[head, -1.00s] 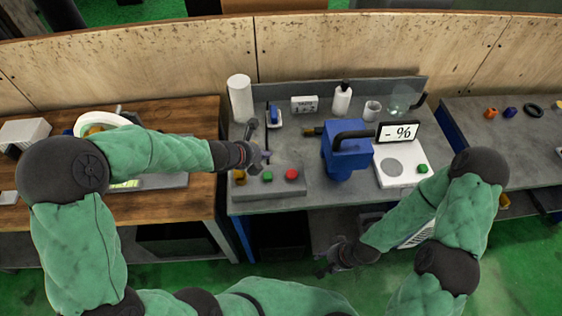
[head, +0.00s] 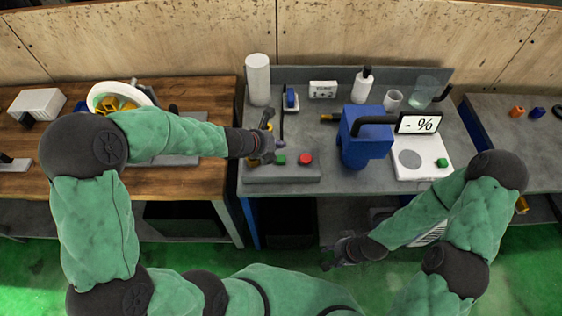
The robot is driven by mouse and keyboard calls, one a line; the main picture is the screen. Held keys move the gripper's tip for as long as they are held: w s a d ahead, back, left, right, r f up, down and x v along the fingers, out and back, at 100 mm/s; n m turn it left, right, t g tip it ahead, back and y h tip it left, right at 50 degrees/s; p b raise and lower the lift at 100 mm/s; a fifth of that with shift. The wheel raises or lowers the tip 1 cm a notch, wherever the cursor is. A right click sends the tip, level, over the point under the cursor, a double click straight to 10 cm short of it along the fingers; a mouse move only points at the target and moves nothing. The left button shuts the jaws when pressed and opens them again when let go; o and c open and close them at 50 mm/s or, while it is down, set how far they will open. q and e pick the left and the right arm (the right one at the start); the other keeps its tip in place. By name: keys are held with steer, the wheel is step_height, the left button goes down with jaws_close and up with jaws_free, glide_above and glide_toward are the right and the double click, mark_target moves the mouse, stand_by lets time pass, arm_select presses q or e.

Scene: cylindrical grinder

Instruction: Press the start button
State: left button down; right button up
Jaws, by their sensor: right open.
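A grey control panel (head: 270,180) lies along the front left edge of the grey bench. A green button (head: 280,160) and a red button (head: 306,159) stand on top of it. My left gripper (head: 268,143) is over the panel's left part, just behind and left of the green button; I cannot tell if it touches anything. Its fingers are too small and dark to tell open from shut. My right gripper (head: 338,252) is open and empty, low in front of the bench. A second green button (head: 442,162) is on a white device with a display (head: 418,123).
A blue machine part (head: 362,140) stands right of the panel. A white cylinder (head: 258,80), a white bottle (head: 363,84) and a cup (head: 392,99) stand along the back. A wooden table (head: 200,95) with a white bowl (head: 146,94) is at the left.

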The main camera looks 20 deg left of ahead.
mark_target(283, 156)
arm_select(q)
steer(key=shift+f+b, duration=1.75)
steer(key=shift+f, duration=0.45)
steer(key=shift+f, duration=0.1)
steer(key=shift+f+b, duration=0.35)
steer(key=shift+f+b, duration=0.55)
stand_by(0.5)
steer(key=shift+r, duration=0.1)
steer(key=shift+r+p, duration=0.9)
steer(key=shift+p, duration=0.05)
step_height(283, 156, up, 5)
steer(key=p, duration=0.5)
